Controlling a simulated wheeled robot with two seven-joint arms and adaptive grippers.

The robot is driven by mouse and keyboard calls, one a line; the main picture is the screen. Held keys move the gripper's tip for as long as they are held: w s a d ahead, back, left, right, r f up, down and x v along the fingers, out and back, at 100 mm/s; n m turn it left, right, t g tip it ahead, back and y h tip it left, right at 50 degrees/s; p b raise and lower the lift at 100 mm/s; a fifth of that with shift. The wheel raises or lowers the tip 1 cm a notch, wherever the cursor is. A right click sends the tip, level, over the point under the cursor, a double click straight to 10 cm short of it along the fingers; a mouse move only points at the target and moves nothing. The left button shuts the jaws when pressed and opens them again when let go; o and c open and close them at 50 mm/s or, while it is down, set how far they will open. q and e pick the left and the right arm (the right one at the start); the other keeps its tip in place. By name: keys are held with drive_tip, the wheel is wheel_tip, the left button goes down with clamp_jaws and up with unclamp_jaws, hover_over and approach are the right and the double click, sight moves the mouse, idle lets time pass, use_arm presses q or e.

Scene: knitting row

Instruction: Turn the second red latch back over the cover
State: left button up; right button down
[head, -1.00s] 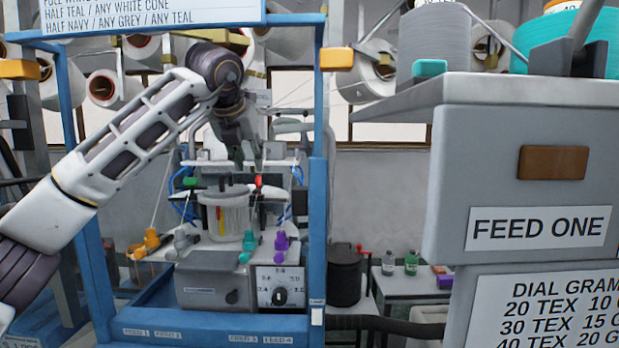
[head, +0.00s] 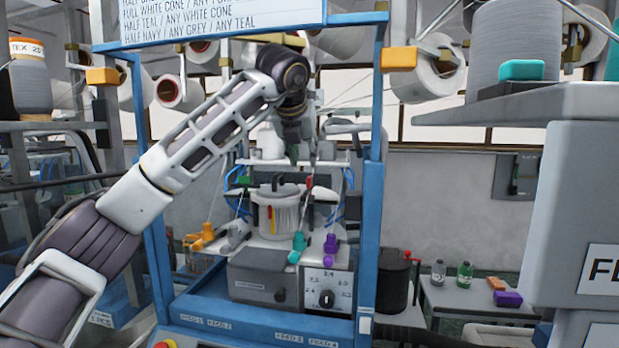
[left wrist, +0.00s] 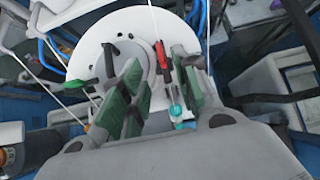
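A red latch (head: 309,181) stands at the right side of the round, clear-walled cover (head: 291,219), below my left gripper (head: 296,153). A green latch (head: 244,181) stands at the cover's left side. I see only one red latch clearly. My right gripper is out of view.
A blue frame (head: 370,230) surrounds the machine. Orange (head: 203,236), teal (head: 298,247) and purple (head: 330,243) pieces stand around the cover. A dial box (head: 326,290) is in front. Thin yarns run close to the gripper. A grey cabinet (head: 575,210) stands at right.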

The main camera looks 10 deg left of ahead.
sight(309, 176)
use_arm(q)
drive_tip(key=p+x, duration=0.2)
drive_tip(key=x, duration=0.7)
drive_tip(key=shift+w+f, duration=0.5)
clamp_jaws()
